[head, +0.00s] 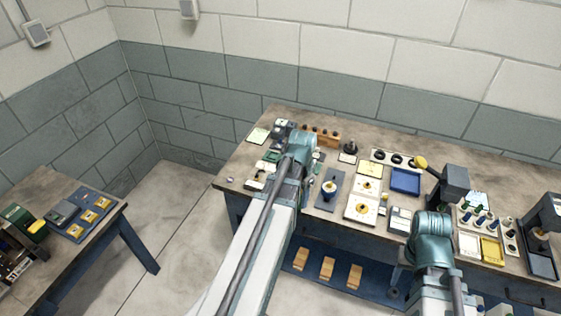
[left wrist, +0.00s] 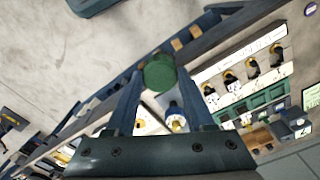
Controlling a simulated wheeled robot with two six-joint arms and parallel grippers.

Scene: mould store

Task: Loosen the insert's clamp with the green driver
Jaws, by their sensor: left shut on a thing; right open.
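My left gripper (left wrist: 160,88) is shut on the green driver (left wrist: 160,72), whose round green end shows between the fingertips in the left wrist view. The driver's lower part is hidden. In the head view my left arm covers that gripper. A dark-blue and yellow piece (head: 329,188) stands on a grey-blue plate (head: 325,203) just right of my left arm. Beyond the left fingers a blue and brass piece (left wrist: 176,119) shows in the wrist view. I cannot tell which piece is the insert's clamp. My right gripper (head: 398,273) is open, small and partly hidden at the bench's front edge.
Two cream plates with yellow discs (head: 362,209), a blue tray (head: 405,181) and a yellow tray (head: 492,251) lie on the bench. A second table (head: 90,190) is at left, with clear floor between.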

